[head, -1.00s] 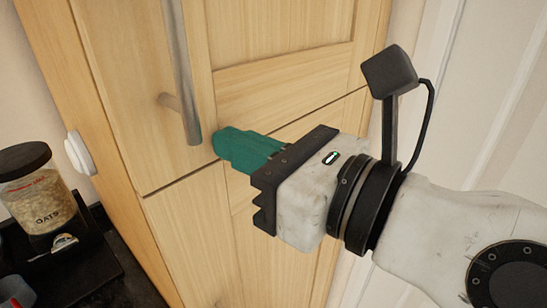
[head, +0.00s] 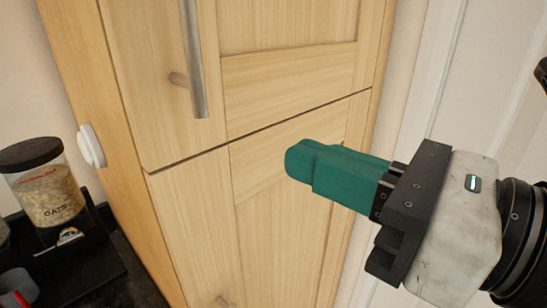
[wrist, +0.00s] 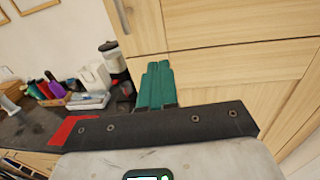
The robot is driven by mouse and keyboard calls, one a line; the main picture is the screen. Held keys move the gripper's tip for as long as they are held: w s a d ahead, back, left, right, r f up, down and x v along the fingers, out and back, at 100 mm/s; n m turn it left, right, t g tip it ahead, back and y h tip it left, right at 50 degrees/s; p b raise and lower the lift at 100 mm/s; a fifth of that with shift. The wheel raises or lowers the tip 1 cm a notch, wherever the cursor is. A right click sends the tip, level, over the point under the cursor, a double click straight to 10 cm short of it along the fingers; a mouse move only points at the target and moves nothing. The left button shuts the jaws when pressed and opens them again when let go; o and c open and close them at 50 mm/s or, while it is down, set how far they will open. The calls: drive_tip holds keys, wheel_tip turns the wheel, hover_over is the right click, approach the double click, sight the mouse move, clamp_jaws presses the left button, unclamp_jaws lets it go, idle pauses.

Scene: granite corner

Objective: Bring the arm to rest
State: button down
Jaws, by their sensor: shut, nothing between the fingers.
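My gripper (head: 300,163) is at the right of the head view, its green fingers pressed together and empty. It points left, in front of the wooden cabinet (head: 285,90). The fingers are apart from the steel bar handle (head: 193,60) on the upper door, which is closed. In the wrist view, my gripper (wrist: 157,72) shows at the middle with its green fingers side by side, and the cabinet (wrist: 235,75) is behind and to the right.
An oats jar (head: 48,190) stands on a black stand (head: 75,250) at the lower left. A white round knob-like piece (head: 90,147) is on the cabinet's side. The wrist view shows a dark counter (wrist: 40,128) with several items. A white door (head: 480,70) is at the right.

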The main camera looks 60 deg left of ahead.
drive_tip(key=b+v, duration=0.1)
drive_tip(key=v, duration=0.4)
drive_tip(key=shift+s, duration=0.2)
